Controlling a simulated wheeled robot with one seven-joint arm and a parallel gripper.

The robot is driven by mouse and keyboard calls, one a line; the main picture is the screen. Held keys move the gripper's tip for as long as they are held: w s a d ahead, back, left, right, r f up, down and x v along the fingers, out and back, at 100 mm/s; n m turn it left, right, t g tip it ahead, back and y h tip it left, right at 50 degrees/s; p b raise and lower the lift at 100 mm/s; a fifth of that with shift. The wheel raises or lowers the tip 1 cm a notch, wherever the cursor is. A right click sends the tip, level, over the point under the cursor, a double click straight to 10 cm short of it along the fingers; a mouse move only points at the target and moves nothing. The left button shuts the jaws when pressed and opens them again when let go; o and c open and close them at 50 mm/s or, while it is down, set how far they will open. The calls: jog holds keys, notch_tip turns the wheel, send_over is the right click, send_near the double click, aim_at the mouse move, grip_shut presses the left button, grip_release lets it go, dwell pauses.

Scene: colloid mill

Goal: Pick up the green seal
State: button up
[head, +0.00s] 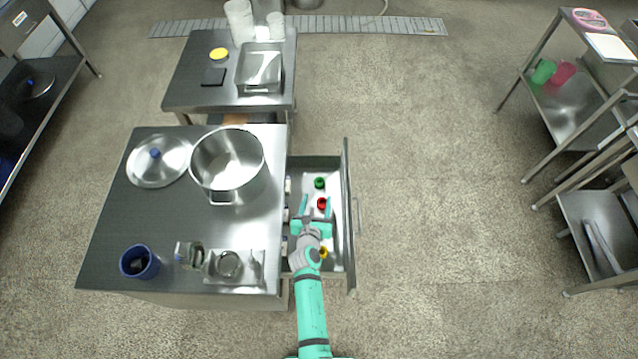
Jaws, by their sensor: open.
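The green seal (319,183) is a small green ring lying in the open drawer (335,165), toward its far end. A red seal (322,203) lies nearer in the same drawer, and a yellow one (323,253) is close to the near end, beside my arm. My gripper (315,205) is over the drawer with its fingers spread. The red seal shows between the fingers, nearer the right one. The green seal is just beyond the fingertips and is not between them. I cannot tell the gripper's height above the drawer floor.
The drawer's front panel (347,220) rises on the right, and small containers line its left side. The steel table (110,220) on the left holds a large pot (227,160), a lid (158,161) and a blue cup (139,262). The floor to the right is clear.

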aim_at(319, 184)
jog(key=x, duration=0.5)
jog(key=shift+w+a+r, duration=0.1)
jog(key=shift+r, duration=0.05)
jog(key=shift+w+a, duration=0.15)
jog(key=shift+w, duration=0.15)
jog(key=x, duration=0.4)
jog(key=shift+d, duration=0.35)
jog(key=shift+a, duration=0.15)
jog(key=shift+a, duration=0.15)
jog(key=c, duration=1.1)
jog(key=shift+w, duration=0.15)
